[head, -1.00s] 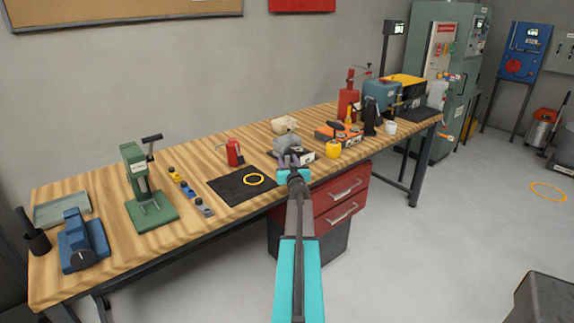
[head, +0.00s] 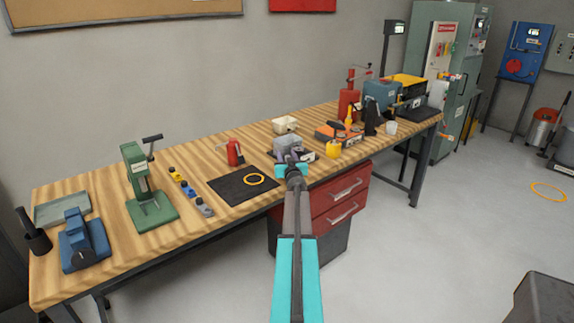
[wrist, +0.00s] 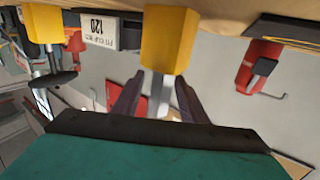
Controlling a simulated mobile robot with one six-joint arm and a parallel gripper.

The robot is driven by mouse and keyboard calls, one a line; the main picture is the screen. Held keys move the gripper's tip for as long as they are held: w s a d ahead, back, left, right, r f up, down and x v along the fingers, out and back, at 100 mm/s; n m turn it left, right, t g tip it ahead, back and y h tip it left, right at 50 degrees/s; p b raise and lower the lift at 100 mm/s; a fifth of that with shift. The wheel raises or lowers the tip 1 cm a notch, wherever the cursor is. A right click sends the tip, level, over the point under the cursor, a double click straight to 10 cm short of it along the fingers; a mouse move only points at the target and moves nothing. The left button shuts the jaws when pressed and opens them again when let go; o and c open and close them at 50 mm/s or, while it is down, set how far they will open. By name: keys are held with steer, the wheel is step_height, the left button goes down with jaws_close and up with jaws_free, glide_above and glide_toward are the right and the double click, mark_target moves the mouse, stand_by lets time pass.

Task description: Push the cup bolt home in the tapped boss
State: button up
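My gripper (head: 291,158) is at the front edge of the bench, close to a grey block-like fixture (head: 288,143). In the wrist view, its two dark fingers (wrist: 158,92) stand apart on either side of a silver shaft (wrist: 161,88). The shaft runs out of a yellow block (wrist: 167,38). I see gaps beside the shaft, so the fingers look open; contact is not clear. A white label (wrist: 100,32) that seems to read "CUP BOLT 120" is beside the yellow block. I cannot tell for sure which part is the cup bolt or the tapped boss.
A black mat (head: 228,188) with a yellow ring and a red can (head: 235,152) are to the left. Red drawers (head: 342,192) are below the bench.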

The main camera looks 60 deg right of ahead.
jaws_close()
steer(key=shift+r, duration=0.1)
stand_by(0.3)
steer(key=s+a+r+p, duration=0.2)
steer(key=s+a+r, duration=0.2)
steer(key=s+a, duration=0.6)
steer(key=shift+s+r, duration=0.4)
steer(key=shift+s, duration=0.85)
